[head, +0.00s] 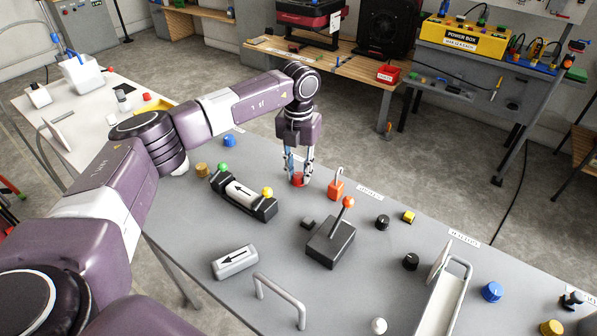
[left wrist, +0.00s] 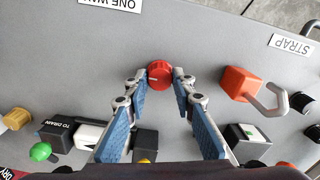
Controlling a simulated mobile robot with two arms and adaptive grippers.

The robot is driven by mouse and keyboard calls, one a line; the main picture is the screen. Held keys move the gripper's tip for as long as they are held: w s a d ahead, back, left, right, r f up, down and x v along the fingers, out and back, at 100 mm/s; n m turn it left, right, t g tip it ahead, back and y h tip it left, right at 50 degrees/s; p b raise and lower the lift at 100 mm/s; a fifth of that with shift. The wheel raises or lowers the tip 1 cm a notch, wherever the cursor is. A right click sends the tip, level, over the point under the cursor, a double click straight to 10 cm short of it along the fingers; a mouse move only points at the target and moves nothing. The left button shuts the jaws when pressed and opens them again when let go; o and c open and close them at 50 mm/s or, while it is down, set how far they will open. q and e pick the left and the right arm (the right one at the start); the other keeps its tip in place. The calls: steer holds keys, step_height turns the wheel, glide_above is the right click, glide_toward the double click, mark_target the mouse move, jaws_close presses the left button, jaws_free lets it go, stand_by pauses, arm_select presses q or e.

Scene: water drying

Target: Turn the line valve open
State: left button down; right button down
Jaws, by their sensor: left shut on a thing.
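A round red knob (head: 297,180) stands on the grey bench top (head: 185,235), below my left gripper (head: 299,176). In the left wrist view the red knob (left wrist: 160,72) sits between the tips of my left gripper (left wrist: 160,78), whose blue-padded fingers are shut on its sides. A pale mark shows on the knob's top. No label on the knob names it as the line valve, and I cannot tell its turn angle. My right gripper is not in view.
A red padlock-like block (head: 336,189) stands just right of the knob. A black arrow block (head: 243,195) with green and yellow knobs lies to the left. A black lever box (head: 330,243) stands in front. Small knobs and a metal handle (head: 280,292) dot the bench.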

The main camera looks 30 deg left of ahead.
mark_target(298, 175)
arm_select(q)
steer(key=shift+w+r, duration=0.1)
steer(key=c, duration=1.6)
jaws_free()
step_height(298, 175, up, 12)
